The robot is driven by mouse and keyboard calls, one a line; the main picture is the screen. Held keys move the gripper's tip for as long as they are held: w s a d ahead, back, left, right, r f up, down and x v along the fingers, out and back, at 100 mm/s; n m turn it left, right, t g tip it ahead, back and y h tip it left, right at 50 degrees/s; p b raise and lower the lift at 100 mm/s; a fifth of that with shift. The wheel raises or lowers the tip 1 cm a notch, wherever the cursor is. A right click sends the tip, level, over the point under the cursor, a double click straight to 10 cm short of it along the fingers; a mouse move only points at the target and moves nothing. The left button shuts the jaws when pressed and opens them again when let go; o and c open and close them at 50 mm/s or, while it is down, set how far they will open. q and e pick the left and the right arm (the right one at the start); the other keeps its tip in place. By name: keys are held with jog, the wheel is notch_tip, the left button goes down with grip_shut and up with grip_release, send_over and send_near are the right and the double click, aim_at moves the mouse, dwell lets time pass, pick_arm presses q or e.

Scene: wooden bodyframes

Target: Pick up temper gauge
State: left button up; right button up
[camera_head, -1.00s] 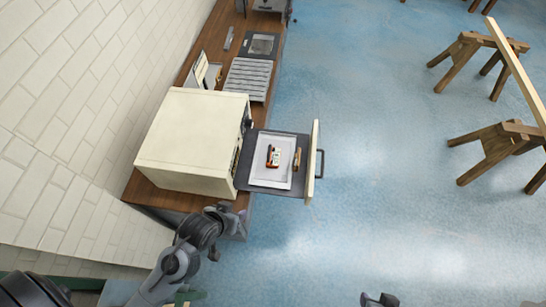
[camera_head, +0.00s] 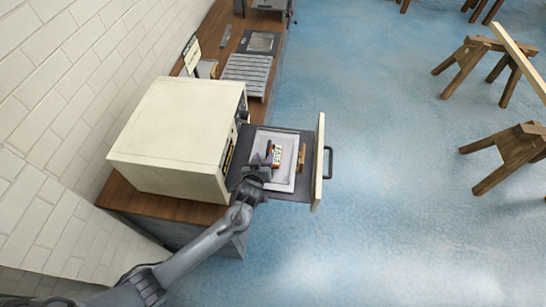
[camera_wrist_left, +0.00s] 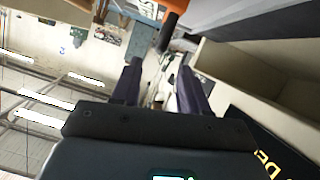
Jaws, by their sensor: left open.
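The temper gauge appears to be the small red and white device (camera_head: 276,155) lying in the pale tray (camera_head: 287,181) on the pulled-out oven shelf. My left gripper (camera_head: 261,168) is open, just at the near side of the device and partly over the tray's lower left. In the left wrist view its two dark fingers (camera_wrist_left: 160,86) stand apart with nothing held between them. An orange shape (camera_wrist_left: 182,22) shows beyond the fingertips there, cut by the top edge; I cannot be sure it is the gauge. My right gripper is not in view.
The cream oven (camera_head: 180,125) stands left of the shelf on a wooden bench. Its upright door (camera_head: 318,160) with a dark handle bounds the shelf's right. Open blue floor lies right; wooden trestles (camera_head: 510,155) stand farther right.

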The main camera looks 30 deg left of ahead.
aim_at(268, 147)
pick_arm(q)
jog(key=shift+b+x, duration=0.35)
jog(key=shift+x, duration=3.65)
jog(key=shift+d, duration=0.1)
grip_shut()
